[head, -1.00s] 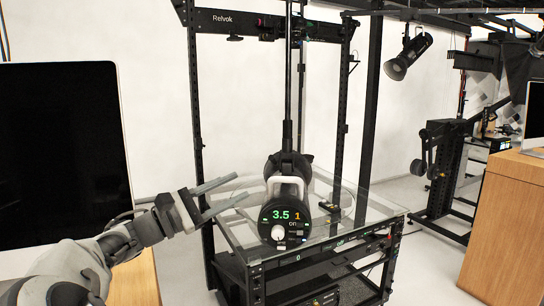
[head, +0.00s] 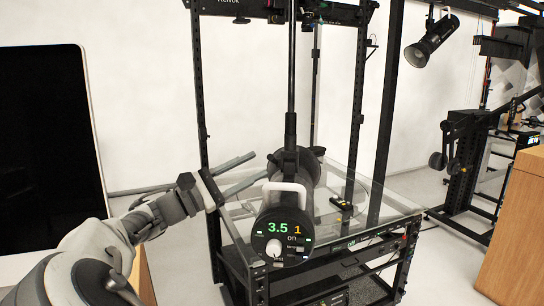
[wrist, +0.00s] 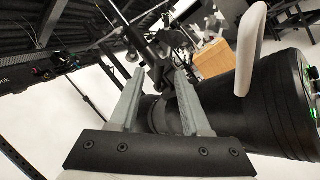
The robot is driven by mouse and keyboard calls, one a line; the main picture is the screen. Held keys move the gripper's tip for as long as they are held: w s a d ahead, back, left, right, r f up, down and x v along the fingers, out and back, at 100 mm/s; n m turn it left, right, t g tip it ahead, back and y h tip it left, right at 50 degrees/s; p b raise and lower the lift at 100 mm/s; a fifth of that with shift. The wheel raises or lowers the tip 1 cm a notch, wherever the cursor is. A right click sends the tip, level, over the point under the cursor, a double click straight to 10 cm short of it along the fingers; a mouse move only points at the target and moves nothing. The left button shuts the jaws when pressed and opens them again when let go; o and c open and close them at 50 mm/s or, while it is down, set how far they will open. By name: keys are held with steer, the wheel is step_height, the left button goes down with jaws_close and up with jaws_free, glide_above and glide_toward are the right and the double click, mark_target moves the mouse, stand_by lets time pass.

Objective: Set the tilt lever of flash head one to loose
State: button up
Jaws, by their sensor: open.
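Flash head one (head: 285,238) is a black cylinder with a lit rear panel reading 3.5 and an orange 1, a white knob and a pale handle. It hangs on a black pole by a bracket (head: 291,155). In the wrist view the flash head (wrist: 235,110) fills the right side, with its handle (wrist: 251,50) above. The tilt lever cannot be made out clearly against the dark bracket. My gripper (head: 260,165) is open and empty, just left of the flash head near the bracket. In the wrist view my gripper's fingers (wrist: 160,75) stand apart, pointing at dark mount parts.
A glass-topped turntable frame (head: 385,222) stands below and behind the flash head, with a small black and yellow item (head: 342,204) on it. A monitor (head: 50,140) is at left. Another lamp (head: 432,38) hangs at right. A wooden cabinet (head: 515,225) stands far right.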

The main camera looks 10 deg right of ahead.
mark_target(270, 158)
steer(key=shift+p+x, duration=0.3)
steer(key=shift+x, duration=2.5)
jaws_close()
